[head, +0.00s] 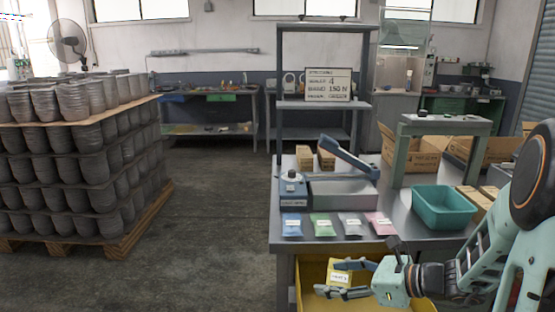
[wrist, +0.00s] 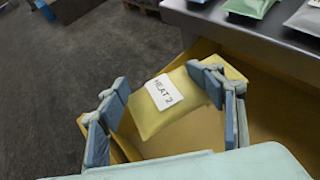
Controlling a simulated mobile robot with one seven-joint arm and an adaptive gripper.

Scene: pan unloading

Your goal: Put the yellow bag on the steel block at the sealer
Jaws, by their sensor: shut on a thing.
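The yellow bag (head: 346,267) with a white label hangs in my gripper (head: 330,277) at the front of the bench. In the wrist view the bag (wrist: 158,122) lies between the two blue fingers, its label reading "HEAT 2". My gripper (wrist: 160,88) is shut on it. The bag is over the yellow bin, lower than the bench top. The sealer (head: 292,190) stands on the bench with its lever arm (head: 345,157) raised. The grey steel block (head: 343,196) sits beside its blue base, and no bag is on its visible part.
Blue (head: 291,225), green (head: 323,225), grey (head: 350,225) and pink (head: 379,224) bags lie along the bench's front edge. A teal bin (head: 443,208) stands to the right. The yellow bin (head: 312,268) is below the edge. A sign reads sealer 4, 150 N.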

